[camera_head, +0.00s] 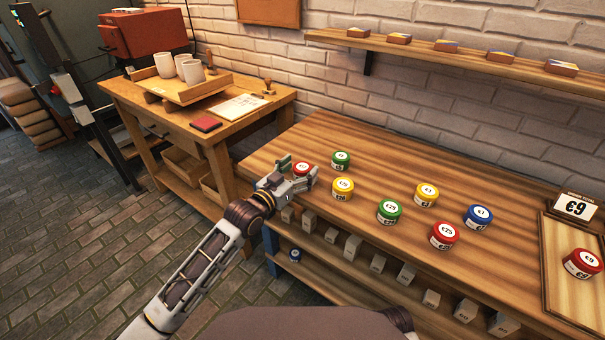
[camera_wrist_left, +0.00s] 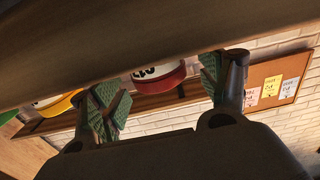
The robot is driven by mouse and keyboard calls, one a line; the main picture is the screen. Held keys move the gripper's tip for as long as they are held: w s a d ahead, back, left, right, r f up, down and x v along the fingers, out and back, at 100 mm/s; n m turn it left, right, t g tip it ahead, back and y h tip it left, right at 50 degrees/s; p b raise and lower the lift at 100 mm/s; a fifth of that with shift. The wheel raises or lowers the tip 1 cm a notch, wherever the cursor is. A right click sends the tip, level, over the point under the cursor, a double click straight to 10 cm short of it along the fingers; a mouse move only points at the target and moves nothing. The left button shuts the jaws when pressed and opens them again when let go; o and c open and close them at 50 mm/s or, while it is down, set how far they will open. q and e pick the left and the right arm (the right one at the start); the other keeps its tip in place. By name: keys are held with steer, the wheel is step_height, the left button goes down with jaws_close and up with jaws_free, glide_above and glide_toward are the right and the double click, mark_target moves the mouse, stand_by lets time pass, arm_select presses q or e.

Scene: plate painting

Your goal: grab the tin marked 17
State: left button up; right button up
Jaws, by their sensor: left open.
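A red tin (camera_head: 302,169) with a white lid label stands near the left end of the wooden counter (camera_head: 320,130). Its number is too small to read in the head view. My left gripper (camera_head: 287,176) is open at this tin. In the left wrist view a red and white tin (camera_wrist_left: 160,77) shows between the green-padded fingertips of the left gripper (camera_wrist_left: 160,95), its label only partly in view. The fingers are apart, and I cannot tell whether either touches it. My right gripper is not in view.
Nearby stand a green tin (camera_head: 341,161) and a yellow tin (camera_head: 343,188). Further right are a green tin (camera_head: 389,211), yellow tin (camera_head: 426,195), red tin (camera_head: 444,236) and blue tin (camera_head: 478,217). A red tin marked 9 (camera_head: 582,263) sits on a wooden tray (camera_head: 556,275).

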arm_select(q)
steer(key=shift+x, duration=0.85)
steer(key=c, duration=1.2)
